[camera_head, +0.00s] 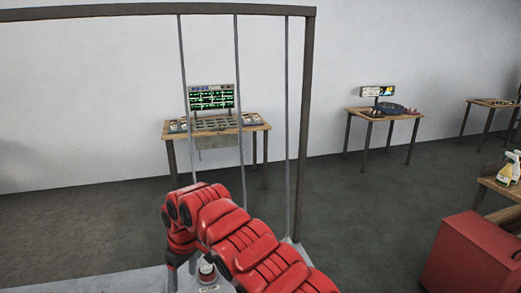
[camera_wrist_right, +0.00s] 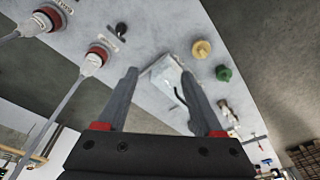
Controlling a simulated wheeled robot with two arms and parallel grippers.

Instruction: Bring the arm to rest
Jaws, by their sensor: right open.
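My right arm is red and reaches in from the bottom of the head view. Its gripper (camera_head: 182,273) points down at the grey panel at the bottom edge, mostly hidden behind the arm's own links. In the right wrist view the two grey fingers of my right gripper (camera_wrist_right: 160,78) are spread apart with nothing held between them. Beyond them is a pale square fitting (camera_wrist_right: 172,85) on the grey panel (camera_wrist_right: 150,25); I cannot tell whether the fingers touch it. My left gripper is not in view.
The panel carries two red-and-white plugs (camera_wrist_right: 97,58) with cables, a black toggle (camera_wrist_right: 121,29), a yellow knob (camera_wrist_right: 201,49) and a green knob (camera_wrist_right: 224,72). A dark frame (camera_head: 307,120) with upright rods stands ahead. A red cabinet (camera_head: 470,255) is at right.

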